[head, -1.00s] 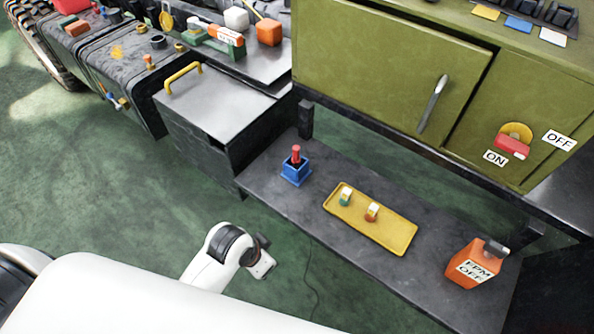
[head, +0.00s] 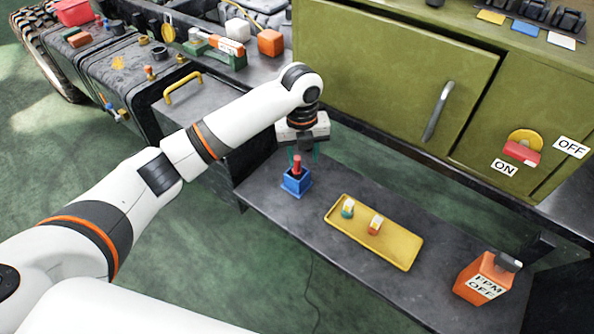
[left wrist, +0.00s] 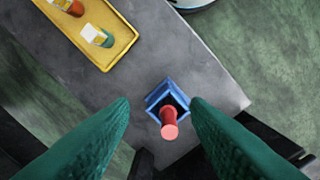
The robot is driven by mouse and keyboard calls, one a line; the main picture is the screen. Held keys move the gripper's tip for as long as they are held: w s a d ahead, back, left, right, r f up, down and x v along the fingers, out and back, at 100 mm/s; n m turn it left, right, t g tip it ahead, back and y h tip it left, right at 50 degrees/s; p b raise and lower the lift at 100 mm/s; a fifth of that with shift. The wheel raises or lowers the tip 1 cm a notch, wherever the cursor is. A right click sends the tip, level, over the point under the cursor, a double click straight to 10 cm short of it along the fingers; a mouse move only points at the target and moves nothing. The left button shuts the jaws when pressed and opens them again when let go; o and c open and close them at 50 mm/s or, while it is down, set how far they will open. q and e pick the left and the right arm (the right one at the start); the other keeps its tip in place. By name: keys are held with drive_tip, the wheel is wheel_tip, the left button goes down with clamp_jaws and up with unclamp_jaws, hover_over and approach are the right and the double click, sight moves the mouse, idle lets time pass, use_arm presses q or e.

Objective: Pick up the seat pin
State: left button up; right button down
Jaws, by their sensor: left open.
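The seat pin appears to be the red pin (head: 297,165), standing upright in a small blue square holder (head: 296,183) at the left end of the grey shelf (head: 262,194). In the left wrist view the red pin (left wrist: 169,124) rises from the blue holder (left wrist: 155,97), between and below the green fingers. My left gripper (head: 304,157) is open and empty, pointing down above and just behind the pin in the head view. In the left wrist view, my left gripper (left wrist: 160,102) has a fingertip on each side of the holder. Contact with the pin is not visible. My right gripper is out of view.
A yellow tray (head: 398,250) with two small capped items lies right of the holder. An orange labelled canister (head: 478,278) stands at the shelf's right end. A green cabinet (head: 390,75) overhangs behind, with a grey box (head: 205,110) to the left.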

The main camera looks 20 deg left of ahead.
sight(297, 158)
use_arm(q)
drive_tip(key=shift+m, duration=0.8)
drive_tip(key=w+a+r, duration=0.2)
drive_tip(key=r, duration=0.1)
drive_tip(key=shift+w+a+r, duration=0.1)
drive_tip(key=shift+w+a, duration=0.15)
wheel_tip(297, 158, down, 6)
drive_tip(key=shift+b, duration=0.45)
drive_tip(key=f, duration=0.3)
drive_tip(key=f+b, duration=0.1)
drive_tip(key=f, duration=0.1)
drive_tip(key=shift+w+f, duration=0.3)
drive_tip(key=shift+w, duration=0.1)
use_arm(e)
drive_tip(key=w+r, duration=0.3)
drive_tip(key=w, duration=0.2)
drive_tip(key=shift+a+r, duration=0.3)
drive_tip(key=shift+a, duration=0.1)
use_arm(q)
clamp_jaws()
